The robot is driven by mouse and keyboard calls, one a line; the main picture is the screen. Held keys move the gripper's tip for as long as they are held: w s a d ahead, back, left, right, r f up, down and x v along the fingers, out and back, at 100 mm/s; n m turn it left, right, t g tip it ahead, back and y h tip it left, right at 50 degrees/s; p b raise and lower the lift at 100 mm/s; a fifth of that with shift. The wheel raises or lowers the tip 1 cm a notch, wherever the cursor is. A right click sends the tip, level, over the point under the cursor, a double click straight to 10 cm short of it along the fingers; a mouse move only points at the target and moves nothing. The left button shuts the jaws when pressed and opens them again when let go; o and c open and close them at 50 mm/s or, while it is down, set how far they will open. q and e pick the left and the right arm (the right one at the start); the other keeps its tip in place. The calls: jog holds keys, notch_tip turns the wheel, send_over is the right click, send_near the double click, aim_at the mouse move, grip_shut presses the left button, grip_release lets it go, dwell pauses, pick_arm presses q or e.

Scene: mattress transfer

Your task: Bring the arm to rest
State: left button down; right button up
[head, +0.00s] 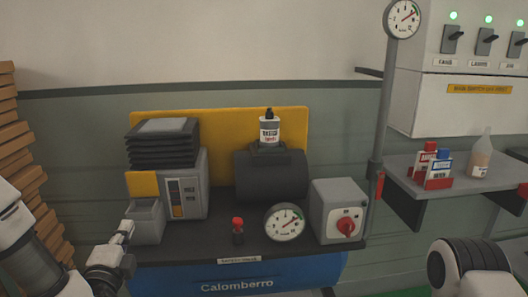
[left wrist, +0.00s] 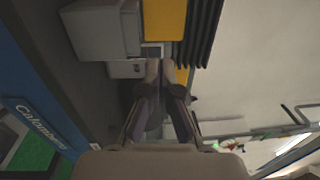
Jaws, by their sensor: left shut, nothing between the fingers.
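My left gripper (head: 127,227) is at the lower left of the head view, in front of the grey open-topped box (head: 146,218) at the left end of the machine. It is shut and empty. In the left wrist view its fingertips (left wrist: 160,66) are together, pointing toward the grey machine body. I cannot tell whether they touch the box. My right arm shows at the lower right of the head view; its gripper is out of frame.
A blue tank (head: 240,276) carries a dark shelf with a black motor (head: 270,178), a gauge (head: 284,222), a red-capped valve (head: 238,230) and a grey switch box (head: 338,209). Stacked wood (head: 22,160) stands at left.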

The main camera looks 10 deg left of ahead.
pick_arm(q)
jog(key=s+d+f+g+h+p, duration=0.1)
jog(key=s+d+f+g+p, duration=0.2)
jog(key=f, duration=0.5)
jog(key=s+d+f+g+h+p, duration=0.1)
jog(key=s+d+f+g, duration=0.15)
jog(key=s+f, duration=0.4)
jog(key=s+d+f+g+h+p, duration=0.2)
jog(key=d+f+g, duration=0.15)
jog(key=f, duration=0.65)
jog(key=s+f+n+g, duration=0.4)
jog(key=s+n, duration=0.4)
jog(key=s, duration=0.1)
jog(key=s+d+f+n+g, duration=0.1)
jog(key=s+f+n+g, duration=0.3)
jog(key=s+n, duration=0.4)
jog(key=shift+s+n+g+p, duration=0.3)
jog(key=shift+s+g, duration=0.1)
jog(key=shift+g, duration=0.3)
